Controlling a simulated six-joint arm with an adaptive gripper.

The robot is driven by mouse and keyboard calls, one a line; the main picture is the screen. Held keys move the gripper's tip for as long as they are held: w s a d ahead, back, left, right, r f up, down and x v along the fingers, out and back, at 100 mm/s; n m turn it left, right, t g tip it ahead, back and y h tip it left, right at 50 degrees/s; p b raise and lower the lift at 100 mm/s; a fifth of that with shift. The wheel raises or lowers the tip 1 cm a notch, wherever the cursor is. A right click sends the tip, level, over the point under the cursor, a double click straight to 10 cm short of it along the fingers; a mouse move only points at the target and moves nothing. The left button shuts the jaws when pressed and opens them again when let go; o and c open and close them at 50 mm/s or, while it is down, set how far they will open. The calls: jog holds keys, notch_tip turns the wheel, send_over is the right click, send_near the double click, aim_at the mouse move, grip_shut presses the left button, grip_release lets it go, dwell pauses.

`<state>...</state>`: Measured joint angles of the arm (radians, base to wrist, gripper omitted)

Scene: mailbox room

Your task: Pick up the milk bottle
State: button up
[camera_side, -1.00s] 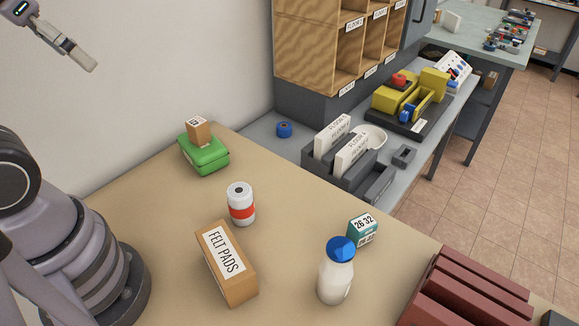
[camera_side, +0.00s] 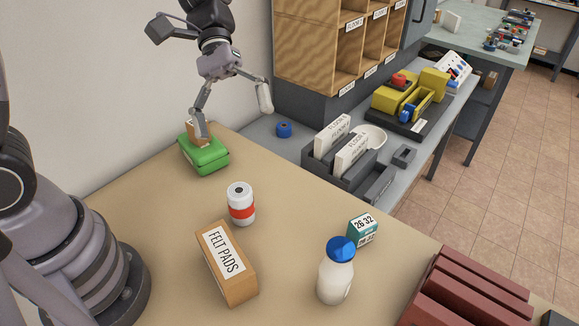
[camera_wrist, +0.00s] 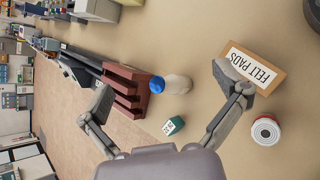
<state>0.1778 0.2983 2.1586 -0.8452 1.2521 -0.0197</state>
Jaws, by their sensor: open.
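The milk bottle (camera_side: 335,278) is white with a blue cap and stands upright near the front of the tan table. In the wrist view the bottle (camera_wrist: 177,84) shows between my spread fingers, beyond them. My gripper (camera_side: 233,115) is open and empty, high at the back of the table. It is far from the bottle, in line with the green box in the side view.
A felt pads box (camera_side: 227,262), a white and red can (camera_side: 240,203) and a teal box (camera_side: 362,231) stand near the bottle. A green box (camera_side: 203,153) with a small carton on it is at the back. Dark red racks (camera_side: 466,292) stand at the right.

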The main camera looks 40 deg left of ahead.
aim_at(332, 240)
jog(key=w+d+f+n+h, duration=0.2)
jog(key=d+f+n+h, duration=0.1)
jog(key=f, duration=0.3)
jog(key=w+d+f+n+h, duration=0.2)
jog(key=d+f+n+h, duration=0.1)
jog(key=d+f, duration=0.2)
jog(key=w+d+f+n+h, duration=0.2)
jog(key=d+f+n, duration=0.2)
jog(key=f, duration=0.5)
jog(key=shift+w+d+f+h, duration=0.1)
jog(key=shift+d+f+h, duration=0.15)
jog(key=shift+d+h, duration=0.2)
notch_tip(332, 240, down, 7)
jog(key=shift+r, duration=0.1)
jog(key=shift+f+x, duration=0.2)
jog(key=shift+x, duration=1)
jog(key=shift+d, duration=0.35)
jog(key=c, duration=1.3)
